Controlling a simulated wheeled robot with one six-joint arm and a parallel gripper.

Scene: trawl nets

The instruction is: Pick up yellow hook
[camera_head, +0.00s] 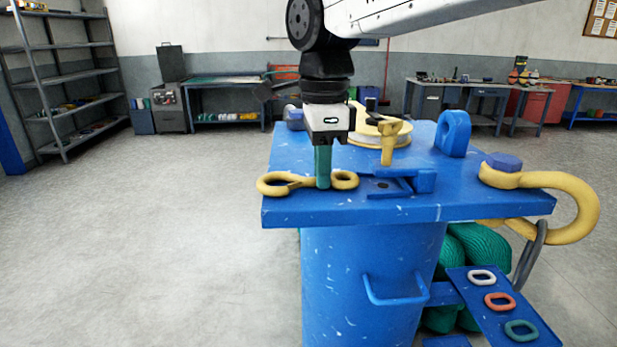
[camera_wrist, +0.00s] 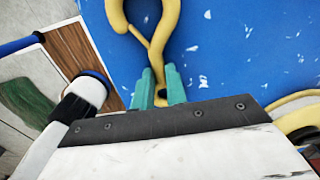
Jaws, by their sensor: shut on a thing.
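The yellow hook (camera_head: 272,187) lies at the front left of the blue tabletop (camera_head: 420,208), its curved end to the left and its eye to the right. My gripper (camera_head: 323,184) points straight down with its teal fingers at the hook's narrow middle. In the wrist view the hook (camera_wrist: 170,20) runs down between the two fingers of my gripper (camera_wrist: 160,90), which are shut on its shank. The hook looks level with the tabletop; I cannot tell whether it is clear of it. Part of the shank is hidden by the fingers.
A blue clamp block (camera_head: 400,183), a yellow upright post (camera_head: 388,145), a spool (camera_head: 375,132) and a blue lug (camera_head: 453,133) stand on the table. A large yellow shackle (camera_head: 575,205) hangs over its right edge. Green nets (camera_head: 470,250) lie below. The floor at left is clear.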

